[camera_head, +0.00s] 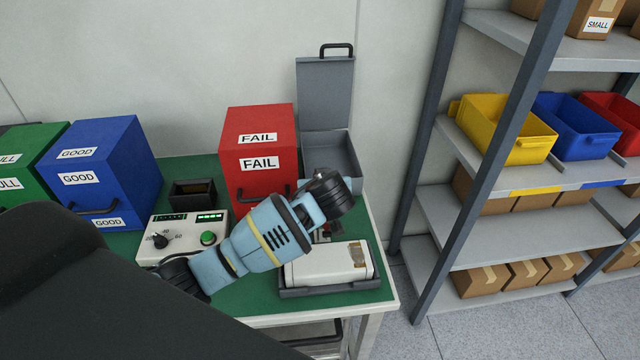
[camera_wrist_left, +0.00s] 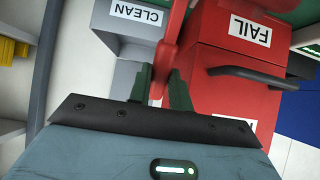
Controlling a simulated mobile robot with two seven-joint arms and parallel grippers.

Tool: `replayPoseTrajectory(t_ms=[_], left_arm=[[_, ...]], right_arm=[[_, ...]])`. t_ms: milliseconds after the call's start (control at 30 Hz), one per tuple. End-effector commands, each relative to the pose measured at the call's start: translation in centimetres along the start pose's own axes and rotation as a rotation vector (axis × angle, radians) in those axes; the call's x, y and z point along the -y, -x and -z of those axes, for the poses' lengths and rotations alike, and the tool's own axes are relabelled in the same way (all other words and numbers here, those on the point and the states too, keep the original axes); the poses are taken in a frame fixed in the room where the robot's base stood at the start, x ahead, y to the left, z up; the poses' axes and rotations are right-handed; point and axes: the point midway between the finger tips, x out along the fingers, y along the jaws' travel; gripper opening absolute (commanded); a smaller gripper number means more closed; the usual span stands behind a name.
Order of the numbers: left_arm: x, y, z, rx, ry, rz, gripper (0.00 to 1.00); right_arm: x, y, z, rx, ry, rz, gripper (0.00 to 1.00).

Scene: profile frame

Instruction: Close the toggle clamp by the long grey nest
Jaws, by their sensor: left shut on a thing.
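The long grey nest (camera_head: 335,290) lies at the front right of the green bench, with a white device (camera_head: 328,264) in it. Small red and dark parts (camera_head: 325,232) show just behind the nest, mostly covered by my left arm; I cannot tell the clamp's position from them. In the left wrist view the two dark fingers of my left gripper (camera_wrist_left: 162,85) are shut on a red handle (camera_wrist_left: 167,58), which looks like the toggle clamp's lever. In the head view the fingertips are hidden behind my blue wrist. My right gripper is not in view.
A red FAIL box (camera_head: 259,135) and a grey box with a raised lid (camera_head: 325,95) stand close behind my left wrist. A control box (camera_head: 182,235) with a green button and a blue GOOD box (camera_head: 108,165) are to the left. A shelf rack (camera_head: 470,140) stands right of the bench.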

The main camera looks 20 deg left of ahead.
Motion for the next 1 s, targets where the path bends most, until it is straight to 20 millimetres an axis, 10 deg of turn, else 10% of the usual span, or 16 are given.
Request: replayPoseTrajectory(t_ms=[667, 700, 800, 1000], left_arm=[[0.03, 0.68, -0.02, -0.080, 0.001, 0.001, 0.00], [0.03, 0.67, -0.02, -0.080, 0.001, 0.001, 0.22], [0.03, 0.67, -0.03, -0.080, 0.001, 0.001, 0.35], [0.02, 0.65, -0.09, -0.078, 0.000, 0.001, 0.42]], right_arm=[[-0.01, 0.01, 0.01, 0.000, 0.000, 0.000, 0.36], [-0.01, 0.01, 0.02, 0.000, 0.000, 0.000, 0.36], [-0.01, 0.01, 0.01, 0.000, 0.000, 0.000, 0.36], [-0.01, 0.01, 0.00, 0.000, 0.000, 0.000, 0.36]])
